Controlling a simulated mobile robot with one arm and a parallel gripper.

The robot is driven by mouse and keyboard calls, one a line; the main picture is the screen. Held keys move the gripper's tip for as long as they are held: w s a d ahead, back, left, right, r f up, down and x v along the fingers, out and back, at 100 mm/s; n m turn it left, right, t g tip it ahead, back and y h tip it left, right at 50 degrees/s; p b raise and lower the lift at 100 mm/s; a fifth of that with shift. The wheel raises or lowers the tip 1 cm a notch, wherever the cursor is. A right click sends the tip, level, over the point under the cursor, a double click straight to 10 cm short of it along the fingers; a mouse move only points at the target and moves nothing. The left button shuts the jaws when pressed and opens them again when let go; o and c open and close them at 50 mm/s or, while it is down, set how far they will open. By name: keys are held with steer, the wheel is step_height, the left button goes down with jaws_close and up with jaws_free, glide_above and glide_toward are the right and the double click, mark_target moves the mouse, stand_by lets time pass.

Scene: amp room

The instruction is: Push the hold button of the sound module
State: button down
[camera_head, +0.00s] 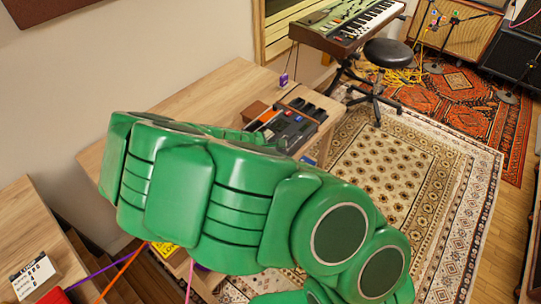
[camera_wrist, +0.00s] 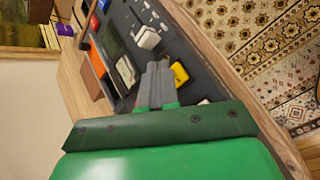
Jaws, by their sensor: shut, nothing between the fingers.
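Several small devices sit on a dark board (camera_wrist: 165,14) on the wooden desk in the wrist view. They include a white block (camera_wrist: 147,37), a dark unit with a grey panel (camera_wrist: 125,70), an orange one (camera_wrist: 96,58) and a yellow one (camera_wrist: 180,74). I cannot tell which is the sound module, and no hold button can be made out. My gripper (camera_wrist: 158,72) is shut and empty, its fingertips over the board between the white block and the yellow device. Whether they touch anything is unclear. In the head view, my green arm hides the gripper and part of the devices (camera_head: 288,130).
The wooden desk (camera_head: 225,92) runs along the wall. A keyboard (camera_head: 350,22) stands behind, with a black stool (camera_head: 388,53) beside it. Patterned rugs (camera_head: 395,165) cover the floor to the right.

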steer(key=shift+r, duration=2.7)
steer(key=c, duration=1.8)
jaws_free()
steer(key=shift+o, duration=1.3)
steer(key=shift+a, duration=0.1)
steer(key=shift+o, duration=1.2)
steer(key=shift+a+m, duration=0.25)
steer(key=shift+m, duration=0.05)
steer(key=o, duration=1.3)
steer(key=s+a+r+m+g+y, duration=0.2)
steer(key=a+r+m+g, duration=0.2)
steer(key=a, duration=0.4)
steer(key=shift+a+m, duration=0.4)
steer(key=shift+m, duration=0.4)
steer(key=s+a+r+m+g+y, duration=0.25)
steer(key=a+r+m, duration=0.2)
steer(key=r, duration=0.25)
step_height(320, 180, down, 9)
steer(key=y, duration=0.1)
steer(key=shift+w+a+f+g, duration=0.2)
steer(key=shift+w+a+g, duration=0.1)
steer(key=shift+g, duration=0.05)
